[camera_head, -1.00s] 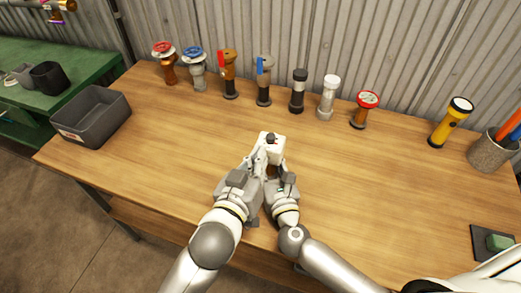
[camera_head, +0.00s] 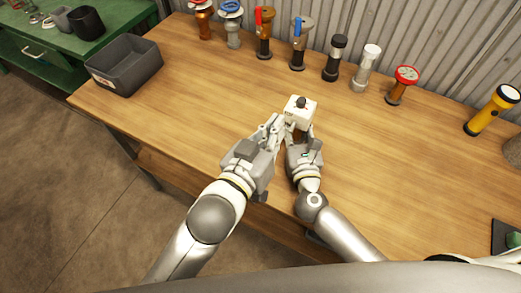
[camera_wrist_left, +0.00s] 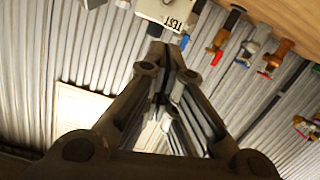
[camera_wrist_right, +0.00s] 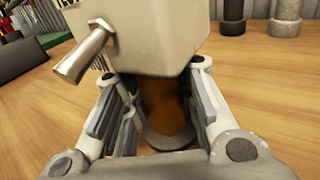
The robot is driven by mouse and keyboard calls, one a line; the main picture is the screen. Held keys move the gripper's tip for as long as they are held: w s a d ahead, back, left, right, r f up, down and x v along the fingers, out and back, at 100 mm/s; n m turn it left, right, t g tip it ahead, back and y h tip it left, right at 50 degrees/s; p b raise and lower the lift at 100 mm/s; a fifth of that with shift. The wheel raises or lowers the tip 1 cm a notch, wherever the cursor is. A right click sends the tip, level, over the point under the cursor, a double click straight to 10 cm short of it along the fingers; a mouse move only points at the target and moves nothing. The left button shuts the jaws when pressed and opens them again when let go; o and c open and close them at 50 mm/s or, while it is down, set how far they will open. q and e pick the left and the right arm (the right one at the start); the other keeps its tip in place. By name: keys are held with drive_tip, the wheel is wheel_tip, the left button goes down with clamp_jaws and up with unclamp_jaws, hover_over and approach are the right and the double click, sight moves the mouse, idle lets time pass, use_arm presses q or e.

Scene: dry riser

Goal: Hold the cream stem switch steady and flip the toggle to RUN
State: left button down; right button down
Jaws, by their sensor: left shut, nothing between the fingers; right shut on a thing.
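The cream stem switch (camera_head: 300,110) stands upright on the bench with a black knob on top. The right wrist view shows its cream box (camera_wrist_right: 150,35), its brown stem (camera_wrist_right: 165,105) and a metal toggle lever (camera_wrist_right: 85,52) slanting down to the left. My right gripper (camera_wrist_right: 160,100) is shut around the stem under the box. My left gripper (camera_head: 279,122) is shut and empty, with its tips close to the left side of the box. In the left wrist view the box (camera_wrist_left: 165,12) shows the word TEST just beyond the left fingertips (camera_wrist_left: 163,50). Contact there cannot be told.
Several valves and fittings stand along the back wall, including a red-topped one (camera_head: 403,80). A grey bin (camera_head: 125,72) sits at the left edge. The wooden bench (camera_head: 200,85) is clear between.

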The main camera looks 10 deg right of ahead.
use_arm(q)
drive_tip(key=f+v, duration=0.1)
drive_tip(key=v, duration=0.6)
drive_tip(key=shift+f, duration=0.25)
use_arm(e)
drive_tip(key=c, duration=1.1)
unclamp_jaws()
drive_tip(key=shift+s, duration=0.1)
